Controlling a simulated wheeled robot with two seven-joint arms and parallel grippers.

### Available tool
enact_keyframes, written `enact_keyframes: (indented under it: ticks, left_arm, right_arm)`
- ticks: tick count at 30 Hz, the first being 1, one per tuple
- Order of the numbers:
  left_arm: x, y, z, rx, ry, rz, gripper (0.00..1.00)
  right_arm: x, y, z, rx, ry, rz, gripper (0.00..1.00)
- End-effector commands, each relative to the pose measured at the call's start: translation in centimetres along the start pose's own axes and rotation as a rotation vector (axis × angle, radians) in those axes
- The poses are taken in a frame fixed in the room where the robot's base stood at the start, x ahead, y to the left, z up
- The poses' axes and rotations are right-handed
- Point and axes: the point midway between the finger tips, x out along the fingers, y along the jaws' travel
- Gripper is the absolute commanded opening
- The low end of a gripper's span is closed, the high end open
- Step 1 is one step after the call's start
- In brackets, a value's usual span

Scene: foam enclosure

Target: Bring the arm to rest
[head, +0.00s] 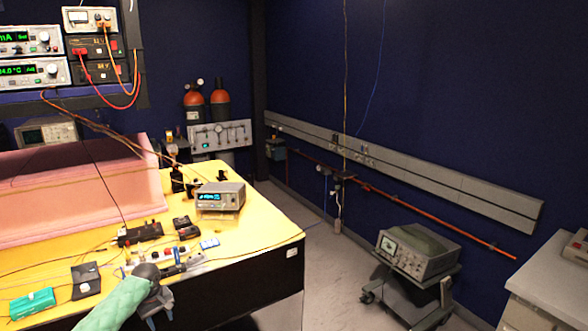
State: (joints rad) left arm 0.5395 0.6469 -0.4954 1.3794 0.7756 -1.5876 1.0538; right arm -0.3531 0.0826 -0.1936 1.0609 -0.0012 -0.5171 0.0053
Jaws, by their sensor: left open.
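My left arm comes in from the bottom left with a green sleeve and a dark wrist joint. My left gripper (160,312) hangs below that wrist, at the near edge of the yellow table (250,245). Its fingers are small and partly unclear against the dark table side, but they look apart, with nothing seen between them. My right gripper is not in view.
Small devices and cables lie around the arm, including a green box (32,303) and a black box (86,280). A bench meter (220,196) and pink foam walls (80,200) stand behind. A trolley with an oscilloscope (415,254) stands right; floor between is clear.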

Motion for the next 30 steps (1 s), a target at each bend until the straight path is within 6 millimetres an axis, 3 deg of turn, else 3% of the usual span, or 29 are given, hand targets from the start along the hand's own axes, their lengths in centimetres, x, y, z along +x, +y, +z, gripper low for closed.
enact_keyframes:
  ticks: [1,3,8,15,24,30]
  left_arm:
    - [3.2,-0.1,1.9,0.035,-0.007,0.003,0.47]
    - [6.7,-0.2,4.0,0.086,-0.002,0.013,0.47]
    - [14.4,-1.1,9.2,0.203,0.007,0.033,0.47]
    - [24.8,-3.6,17.9,0.373,0.024,0.059,0.47]
    - [35.5,-8.7,30.4,0.575,0.046,0.077,0.47]
    - [41.1,-13.0,39.2,0.706,0.062,0.080,0.47]
  right_arm:
    - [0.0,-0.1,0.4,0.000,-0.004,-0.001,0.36]
    - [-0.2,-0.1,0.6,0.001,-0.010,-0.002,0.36]
    - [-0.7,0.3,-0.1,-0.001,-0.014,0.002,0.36]
    - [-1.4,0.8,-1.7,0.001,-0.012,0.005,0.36]
    - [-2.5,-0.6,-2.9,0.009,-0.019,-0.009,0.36]
    - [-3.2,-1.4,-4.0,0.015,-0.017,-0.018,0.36]
